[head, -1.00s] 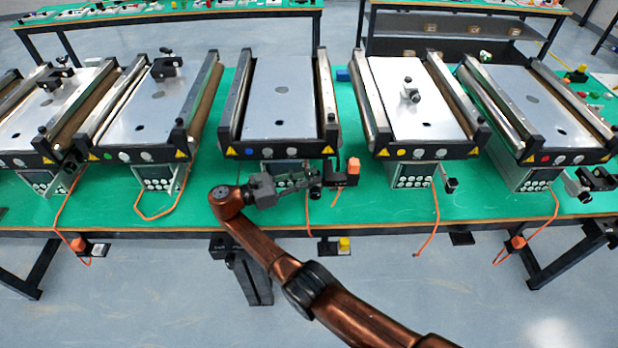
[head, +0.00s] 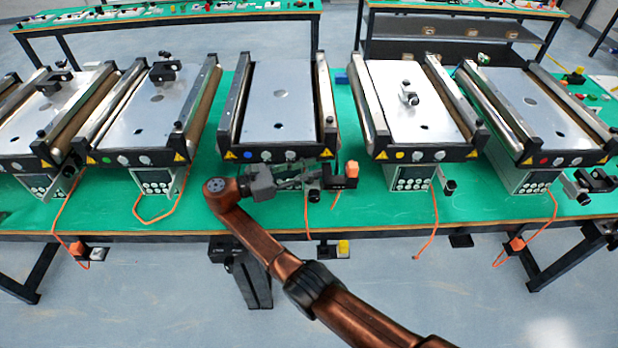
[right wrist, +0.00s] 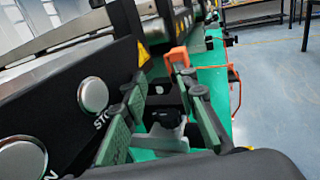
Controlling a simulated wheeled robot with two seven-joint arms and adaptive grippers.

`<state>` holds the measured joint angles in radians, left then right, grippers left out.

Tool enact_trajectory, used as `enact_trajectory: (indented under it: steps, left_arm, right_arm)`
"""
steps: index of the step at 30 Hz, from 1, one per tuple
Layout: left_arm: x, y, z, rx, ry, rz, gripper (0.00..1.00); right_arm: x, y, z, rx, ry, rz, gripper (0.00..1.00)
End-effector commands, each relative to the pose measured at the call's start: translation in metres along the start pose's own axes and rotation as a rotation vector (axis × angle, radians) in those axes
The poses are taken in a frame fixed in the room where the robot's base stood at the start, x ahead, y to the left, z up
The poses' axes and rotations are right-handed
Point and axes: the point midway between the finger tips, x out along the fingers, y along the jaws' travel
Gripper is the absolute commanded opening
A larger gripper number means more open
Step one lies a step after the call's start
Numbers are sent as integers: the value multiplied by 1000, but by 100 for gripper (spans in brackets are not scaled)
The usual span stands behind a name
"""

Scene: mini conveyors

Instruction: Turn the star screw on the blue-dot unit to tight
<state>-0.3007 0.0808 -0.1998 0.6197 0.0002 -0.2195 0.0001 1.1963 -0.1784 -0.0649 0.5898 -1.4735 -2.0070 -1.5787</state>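The blue-dot unit is the middle mini conveyor (head: 280,107), with a blue dot (head: 249,156) on its front panel. My right gripper (head: 318,175) is at its front, below the panel. In the right wrist view the two green-padded fingers (right wrist: 163,88) are apart. A dark star screw (right wrist: 165,118) on a grey bracket shows between them; I cannot tell whether either finger touches it. In the head view a dark knob (head: 313,195) shows just below the fingers. My left gripper is not in view.
An orange-topped black part (head: 351,170) stands close to the right of my gripper; orange also shows beyond the fingers in the wrist view (right wrist: 176,56). A yellow-dot conveyor (head: 410,105) stands to the right and a green-dot one (head: 150,110) to the left. Orange cables hang over the table's front edge.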

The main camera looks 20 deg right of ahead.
Motion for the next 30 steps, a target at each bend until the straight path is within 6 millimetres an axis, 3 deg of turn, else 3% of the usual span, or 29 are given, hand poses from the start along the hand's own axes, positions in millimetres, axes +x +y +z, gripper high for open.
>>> enact_trajectory:
  steps: [3, 10, 30]
  left_arm:
    - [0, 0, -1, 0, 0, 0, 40]
    - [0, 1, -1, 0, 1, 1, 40]
    - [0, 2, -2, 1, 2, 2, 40]
  right_arm:
    - [0, 0, 23, 3, 1, -1, 26]
    - [0, 0, 48, 0, 0, -1, 26]
    - [-1, 0, 51, -2, 0, 0, 26]
